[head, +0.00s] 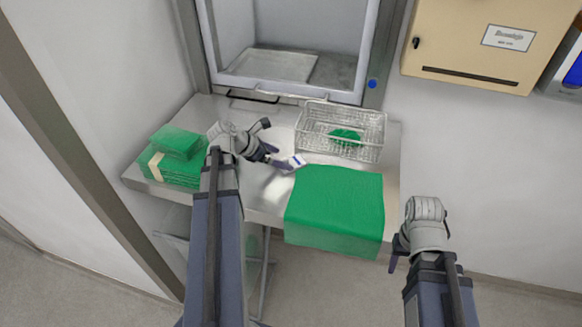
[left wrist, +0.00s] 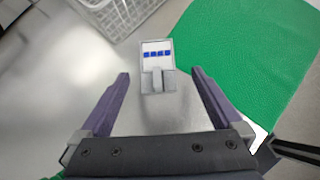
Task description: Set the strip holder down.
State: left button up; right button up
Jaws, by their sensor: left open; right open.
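The strip holder (head: 294,161) is a small grey block with a white face and a row of blue squares. It appears to rest on the steel table, just left of the green cloth's back corner. In the left wrist view the strip holder (left wrist: 158,66) sits between my left gripper's fingertips, with a gap on each side. My left gripper (head: 276,145) is open around it and does not touch it; it also shows in the left wrist view (left wrist: 160,76). My right gripper (head: 397,254) is open and empty, off the table's front right; its fingers are partly hidden.
A green cloth (head: 335,208) covers the table's front right and hangs over the edge. A wire basket (head: 340,128) with a green item stands behind it. Folded green cloths (head: 176,157) are stacked at left. An open hatch (head: 290,50) is at the back; a beige box (head: 470,45) hangs right.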

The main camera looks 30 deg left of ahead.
aim_at(286, 160)
pick_arm(q)
jog(key=shift+w+f+b, duration=0.15)
jog(key=shift+f+b, duration=0.15)
jog(key=b+x, duration=0.3)
jog(key=x, duration=0.1)
jog(key=shift+w+f, duration=0.2)
jog(key=shift+w, duration=0.05)
jog(key=shift+r, duration=0.1)
grip_shut()
dwell(0.4)
notch_tip(286, 160, up, 10)
jog(key=p, duration=1)
